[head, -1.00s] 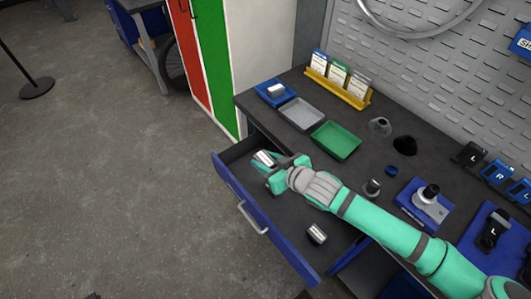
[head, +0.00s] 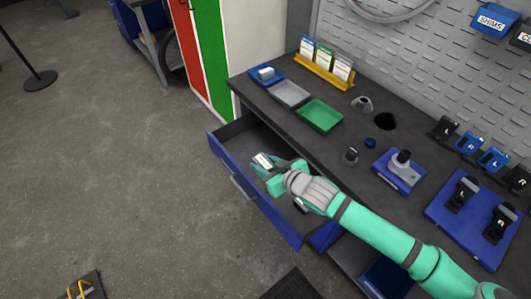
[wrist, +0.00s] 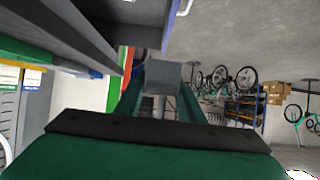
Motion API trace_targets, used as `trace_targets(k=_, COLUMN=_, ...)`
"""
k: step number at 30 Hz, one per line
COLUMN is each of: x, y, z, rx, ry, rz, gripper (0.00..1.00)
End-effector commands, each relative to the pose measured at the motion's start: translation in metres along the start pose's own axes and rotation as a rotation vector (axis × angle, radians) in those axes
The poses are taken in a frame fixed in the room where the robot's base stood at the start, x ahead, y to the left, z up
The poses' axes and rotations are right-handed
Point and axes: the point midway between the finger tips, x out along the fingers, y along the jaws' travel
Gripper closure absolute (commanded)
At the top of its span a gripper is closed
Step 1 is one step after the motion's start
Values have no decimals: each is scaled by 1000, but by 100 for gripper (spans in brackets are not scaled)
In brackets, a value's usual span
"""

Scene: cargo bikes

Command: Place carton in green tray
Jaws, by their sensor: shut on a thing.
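My gripper (head: 268,173) is shut on a silver-white carton (head: 263,160) over the open blue drawer. The carton also shows between the green fingers in the wrist view (wrist: 163,78). I cannot tell from the head view how high it is above the drawer floor. The green tray (head: 319,115) lies on the dark bench top, up and right of my gripper, and is empty. A second pale item (head: 301,205) in the drawer is partly hidden by my gripper and arm.
A grey tray (head: 289,94) is empty beside the green one. A blue tray (head: 258,78) holds a white box. A yellow card rack (head: 323,72) stands behind. A grey cone (head: 362,104) and small blue cap (head: 370,142) stand to the right. The drawer front (head: 240,185) juts out.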

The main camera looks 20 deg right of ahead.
Motion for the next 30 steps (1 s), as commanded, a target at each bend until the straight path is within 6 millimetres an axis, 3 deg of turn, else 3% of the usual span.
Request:
trace_targets(k=14, x=24, y=-29, z=30, rx=34, ry=3, rz=50, gripper=88)
trace_targets(k=30, x=93, y=-107, z=119, rx=122, ry=3, rz=204, gripper=88)
